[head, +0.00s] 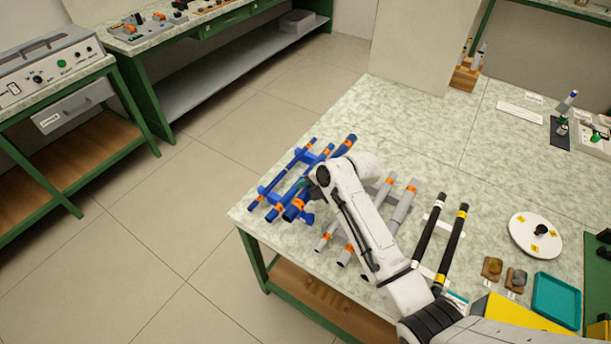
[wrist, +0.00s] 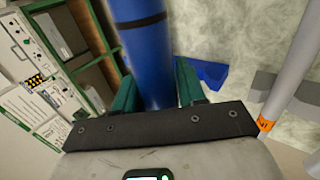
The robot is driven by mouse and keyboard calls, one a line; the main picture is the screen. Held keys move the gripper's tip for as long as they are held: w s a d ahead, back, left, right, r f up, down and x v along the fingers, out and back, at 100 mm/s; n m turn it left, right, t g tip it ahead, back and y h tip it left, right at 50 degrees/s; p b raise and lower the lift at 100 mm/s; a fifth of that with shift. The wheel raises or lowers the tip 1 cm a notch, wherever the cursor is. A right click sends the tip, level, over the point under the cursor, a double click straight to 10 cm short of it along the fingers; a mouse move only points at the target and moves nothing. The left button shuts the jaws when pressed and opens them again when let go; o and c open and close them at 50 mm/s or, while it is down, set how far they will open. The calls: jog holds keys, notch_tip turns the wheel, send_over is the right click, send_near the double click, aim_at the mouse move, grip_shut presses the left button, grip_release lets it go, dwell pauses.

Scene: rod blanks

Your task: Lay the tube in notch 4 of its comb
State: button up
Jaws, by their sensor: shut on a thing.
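My gripper (head: 306,184) is at the blue comb at the table's left corner. In the wrist view its green fingers (wrist: 156,88) are shut on a thick blue tube (wrist: 145,55) with a dark band. In the head view the held tube (head: 346,145) appears to be the rightmost, thickest one, with orange bands. Other blue tubes (head: 283,174) with orange bands lie beside it across the blue comb (head: 307,219). My gripper and arm hide part of the comb, so I cannot tell the notch numbers or whether the held tube touches the comb.
Grey tubes (head: 403,207) with orange bands lie right of the blue comb, partly behind my arm. Two black rods (head: 452,246) lie further right. A white disc (head: 537,235), a teal tray (head: 556,300) and small brown pieces stand on the right. The table's back middle is clear.

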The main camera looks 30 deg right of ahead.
aim_at(309, 211)
jog(key=shift+w, duration=0.1)
dwell(0.4)
jog(key=shift+f+b, duration=2.55)
jog(key=shift+f, duration=0.25)
jog(key=shift+f+b, duration=0.3)
jog(key=shift+s+a+f+b, duration=0.1)
jog(key=shift+s+f+b, duration=0.25)
jog(key=shift+f+b, duration=0.3)
jog(key=o, duration=0.9)
jog(key=shift+f, duration=0.1)
jog(key=shift+s+d+r, duration=0.2)
jog(key=shift+r, duration=0.15)
jog(key=shift+c, duration=0.2)
jog(key=v, duration=0.7)
jog(key=w+r+v, duration=0.1)
jog(key=v, duration=0.3)
jog(key=shift+a, duration=0.25)
